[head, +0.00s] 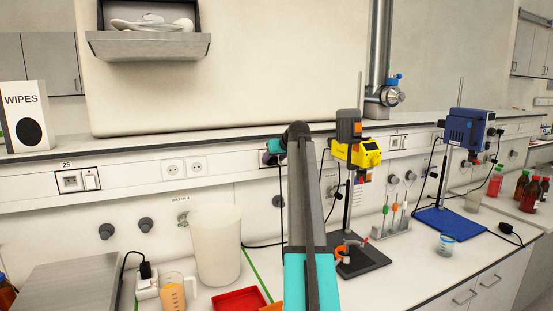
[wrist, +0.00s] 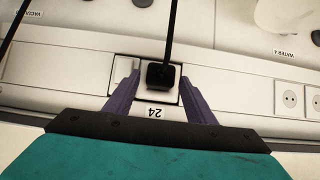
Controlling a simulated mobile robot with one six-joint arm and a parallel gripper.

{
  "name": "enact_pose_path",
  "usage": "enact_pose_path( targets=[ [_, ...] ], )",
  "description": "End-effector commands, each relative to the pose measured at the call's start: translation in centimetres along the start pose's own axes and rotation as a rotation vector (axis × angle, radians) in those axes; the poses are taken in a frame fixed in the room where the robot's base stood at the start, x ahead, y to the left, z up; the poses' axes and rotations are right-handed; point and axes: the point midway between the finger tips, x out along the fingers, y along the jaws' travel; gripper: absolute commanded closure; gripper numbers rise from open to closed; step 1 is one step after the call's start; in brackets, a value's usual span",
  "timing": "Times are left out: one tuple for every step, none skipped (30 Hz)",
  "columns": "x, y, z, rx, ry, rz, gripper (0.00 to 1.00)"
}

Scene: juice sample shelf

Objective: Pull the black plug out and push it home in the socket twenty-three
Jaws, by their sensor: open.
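A black plug (wrist: 162,75) with a black cord sits in the socket plate labelled 24 (wrist: 156,112), shown upside down in the wrist view. My gripper (wrist: 159,83) is open, with one purple finger on each side of the plug. I cannot tell whether the fingers touch it. In the head view, my arm covers most of my gripper (head: 271,154) at the wall trunking. No label reading 23 is legible; a socket plate (head: 398,142) right of the yellow stirrer has a label too small to read.
A yellow stirrer (head: 357,152) and a blue stirrer (head: 468,132) stand right of my arm, with cords hanging near the trunking. A white beaker (head: 216,245) and red tray (head: 239,301) are on the bench to the left. A shelf edge (head: 220,144) runs above the trunking.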

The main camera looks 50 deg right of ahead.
Motion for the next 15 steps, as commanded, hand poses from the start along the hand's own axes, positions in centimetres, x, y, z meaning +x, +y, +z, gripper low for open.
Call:
enact_pose_path(
  targets=[
    [0.7, 0.0, 0.0, 0.0, 0.0, 0.0, 0.5],
    [0.9, 0.0, 0.0, 0.0, 0.0, 0.0, 0.5],
    [1.2, 0.0, 0.0, 0.0, 0.0, 0.0, 0.5],
    [1.4, 0.0, 0.0, 0.0, 0.0, 0.0, 0.5],
    [1.6, 0.0, 0.0, 0.0, 0.0, 0.0, 0.5],
    [1.8, 0.0, 0.0, 0.0, 0.0, -0.001, 0.5],
    [1.9, 0.0, 0.0, 0.0, 0.0, -0.001, 0.5],
    [2.0, 0.0, 0.0, 0.0, 0.0, -0.001, 0.5],
    [2.1, -0.1, 0.0, 0.0, 0.0, -0.001, 0.5],
    [2.1, -0.1, 0.0, 0.0, 0.0, -0.001, 0.5],
    [2.2, -0.1, 0.0, 0.0, 0.0, -0.001, 0.5],
    [2.2, -0.1, 0.0, 0.0, 0.0, -0.001, 0.5],
    [2.2, -0.1, 0.0, 0.0, 0.0, -0.001, 0.5],
    [2.2, -0.1, 0.0, 0.0, 0.0, -0.001, 0.5],
    [2.2, -0.1, 0.0, 0.0, 0.0, -0.001, 0.5]
  ],
)
